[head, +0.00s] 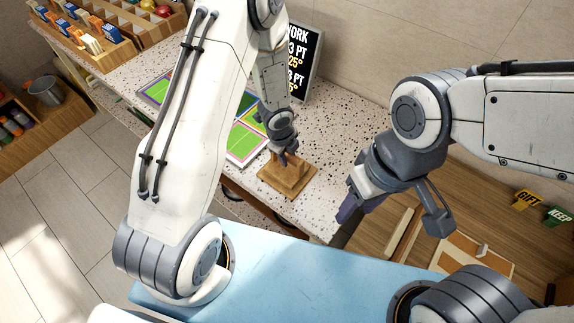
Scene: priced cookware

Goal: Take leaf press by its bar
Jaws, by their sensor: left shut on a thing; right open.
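The leaf press (272,184) is a small wooden piece with a flat square base and a raised upper part. It sits at the front edge of the speckled counter, in the middle of the head view. My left gripper (287,157) comes down on it from above and is shut on its upper part. The bar itself is mostly hidden by the gripper. My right gripper (394,208) is open and empty, to the right of the press, with its fingers spread wide.
Colored cards (243,143) lie left of the press on the counter (345,130). A black price sign (300,62) stands behind. A wooden surface with GIFT (527,199) and KEEP (560,216) tags is at right. Wooden racks (85,48) stand at far left.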

